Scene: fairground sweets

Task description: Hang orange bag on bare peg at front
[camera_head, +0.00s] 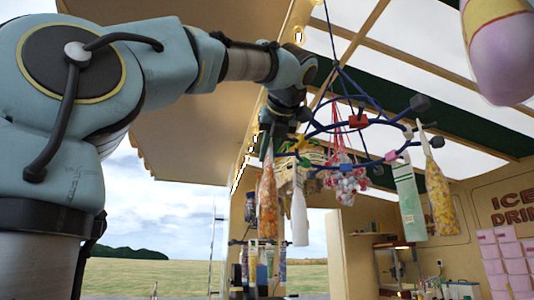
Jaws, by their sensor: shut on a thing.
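My gripper (268,150) is at the left side of a blue hanging ring rack (385,112), shut on the top of a long orange bag (267,208). The bag hangs straight down below the jaws, its top partly hidden. The rack hangs on dark cords and carries short pegs with dark knobs. A knob at the back right (420,103) shows nothing hanging from it. Which peg is the bare front one I cannot tell for sure. The bag seems apart from the rack, though depth is unclear.
A white bag (299,215), red-and-white bags (346,183), a pale green bag (409,205) and a yellow-orange bag (440,203) hang around the rack. Stall shelves and counter stand below.

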